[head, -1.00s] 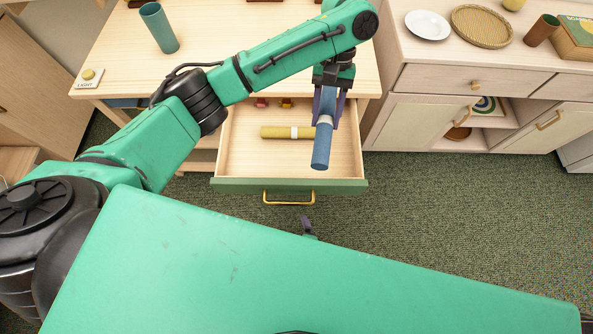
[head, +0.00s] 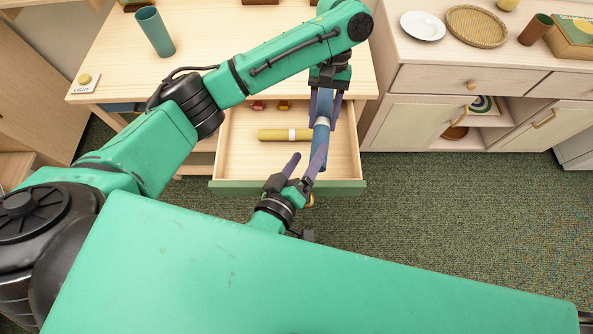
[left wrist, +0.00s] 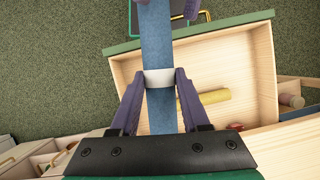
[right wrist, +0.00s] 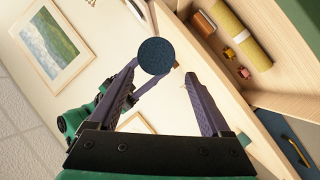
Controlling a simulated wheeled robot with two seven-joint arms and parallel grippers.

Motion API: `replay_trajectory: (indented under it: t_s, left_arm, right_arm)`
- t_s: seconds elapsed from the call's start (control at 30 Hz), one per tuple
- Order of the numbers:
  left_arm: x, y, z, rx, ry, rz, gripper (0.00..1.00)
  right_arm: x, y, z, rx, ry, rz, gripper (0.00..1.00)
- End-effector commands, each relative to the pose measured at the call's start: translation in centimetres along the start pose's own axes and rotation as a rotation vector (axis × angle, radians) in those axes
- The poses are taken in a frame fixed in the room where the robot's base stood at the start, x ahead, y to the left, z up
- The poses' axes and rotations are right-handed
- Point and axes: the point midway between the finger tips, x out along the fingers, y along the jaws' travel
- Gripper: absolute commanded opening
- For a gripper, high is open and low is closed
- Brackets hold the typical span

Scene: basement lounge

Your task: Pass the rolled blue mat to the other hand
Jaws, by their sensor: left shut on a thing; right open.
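The rolled blue mat (head: 322,135) has a white band and hangs over the open drawer. My left gripper (head: 323,117) is shut on it near the band; the left wrist view shows the fingers on both sides of the mat (left wrist: 158,35). My right gripper (head: 307,155) is open below, its fingers pointing up toward the mat's lower end. In the right wrist view the mat's round dark-blue end (right wrist: 155,56) faces the camera, near the open fingertips. Whether either right finger touches the mat I cannot tell.
The open drawer (head: 225,187) holds a yellow roll (head: 275,134) and small red items at the back. The desk above bears a teal cup (head: 154,32) and a light switch (head: 86,80). A cabinet (head: 415,105) stands at right. The green carpet is clear.

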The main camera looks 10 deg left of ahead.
Motion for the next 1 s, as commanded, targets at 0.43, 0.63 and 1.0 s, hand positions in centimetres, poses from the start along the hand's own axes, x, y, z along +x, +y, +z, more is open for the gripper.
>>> replay_trajectory:
  t_s: [0.43,0.63,1.0]
  left_arm:
    - [0.0,0.0,0.0,0.000,0.000,0.000,0.00]
    - [0.0,0.0,0.0,0.000,0.000,0.000,0.00]
    - [-0.1,0.2,0.1,0.003,0.001,0.004,0.81]
  right_arm:
    - [6.2,-0.1,0.0,-0.002,0.001,-0.002,0.82]
    - [6.2,-0.1,0.0,-0.002,0.000,-0.002,0.67]
    - [6.1,-0.2,0.1,-0.003,0.000,-0.007,0.00]
